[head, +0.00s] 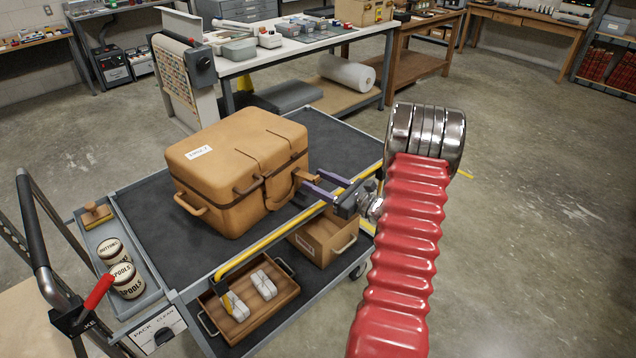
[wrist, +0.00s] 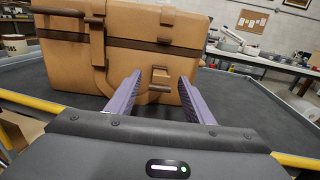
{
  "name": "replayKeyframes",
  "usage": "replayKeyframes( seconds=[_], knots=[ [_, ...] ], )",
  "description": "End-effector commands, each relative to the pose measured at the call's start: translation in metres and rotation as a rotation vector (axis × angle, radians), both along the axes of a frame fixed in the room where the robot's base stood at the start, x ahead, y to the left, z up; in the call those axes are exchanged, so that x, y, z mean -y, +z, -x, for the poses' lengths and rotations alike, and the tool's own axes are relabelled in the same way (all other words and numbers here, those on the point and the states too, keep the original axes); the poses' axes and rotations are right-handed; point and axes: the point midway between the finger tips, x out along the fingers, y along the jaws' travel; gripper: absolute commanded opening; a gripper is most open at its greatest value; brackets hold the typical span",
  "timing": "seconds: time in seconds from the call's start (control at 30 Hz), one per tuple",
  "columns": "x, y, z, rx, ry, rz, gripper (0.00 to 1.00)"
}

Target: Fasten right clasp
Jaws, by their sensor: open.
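A tan case (head: 235,165) with a dark brown band stands closed on the cart's top shelf. In the wrist view its front (wrist: 140,55) fills the upper left. A long strap (wrist: 98,40) hangs down its left part. On the right, a brown piece (wrist: 168,17) sits on the lid, and a small tan-and-brown clasp part (wrist: 160,77) sits below the band. My gripper (wrist: 160,80) is open, its purple fingers on either side of that lower part in the picture. In the head view my gripper (head: 312,189) points at the case's right side. Whether the fingers touch it cannot be told.
The case stands on a dark-topped cart (head: 150,205) with yellow rails (head: 262,243). A tray with jars (head: 127,280) is at the left end. A wooden tray (head: 270,310) and a box (head: 322,238) sit lower. Floor at right is clear.

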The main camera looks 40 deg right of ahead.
Motion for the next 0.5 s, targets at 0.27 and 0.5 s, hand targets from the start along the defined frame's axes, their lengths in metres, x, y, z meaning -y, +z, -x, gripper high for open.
replayKeyframes(
  seconds=[0.27, 0.5],
  knots=[
    [0.0002, 0.0001, -0.0003, 0.0, -0.001, 0.0, 0.46],
    [0.0003, 0.0002, -0.0003, 0.0, -0.001, 0.0, 0.29]
  ],
)
